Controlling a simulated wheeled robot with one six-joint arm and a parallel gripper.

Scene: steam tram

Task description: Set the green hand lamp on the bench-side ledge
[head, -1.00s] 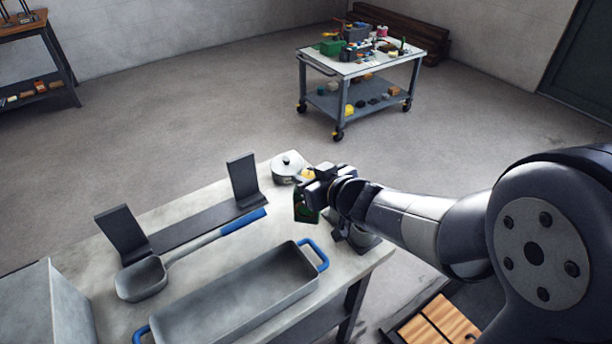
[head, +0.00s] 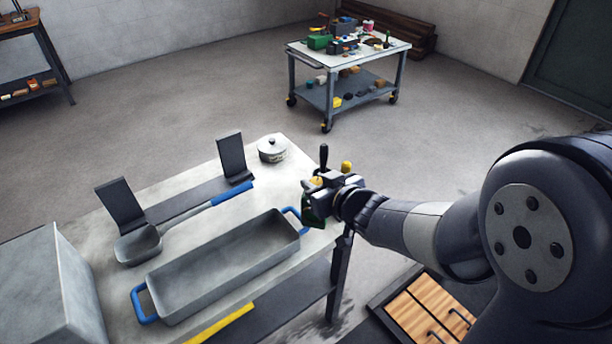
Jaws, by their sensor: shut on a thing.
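My gripper (head: 322,190) is shut on the green hand lamp (head: 312,214), just past the right end of the workbench (head: 186,212). The lamp's green body hangs below the jaws, largely hidden by the gripper. A dark upright stick and yellow parts show around the jaws; I cannot tell which belong to the lamp. Whether the lamp touches anything is not clear. No part is plainly recognisable as the bench-side ledge; a dark lower surface (head: 285,300) with a yellow strip (head: 218,324) shows below the bench's front edge.
On the bench are a blue-handled tray (head: 222,262), a blue-handled scoop (head: 140,245), a dark bracket (head: 190,200) and a lidded pot (head: 272,149). A wooden-topped box (head: 430,308) lies lower right. A loaded trolley (head: 350,60) stands farther back, with open floor between.

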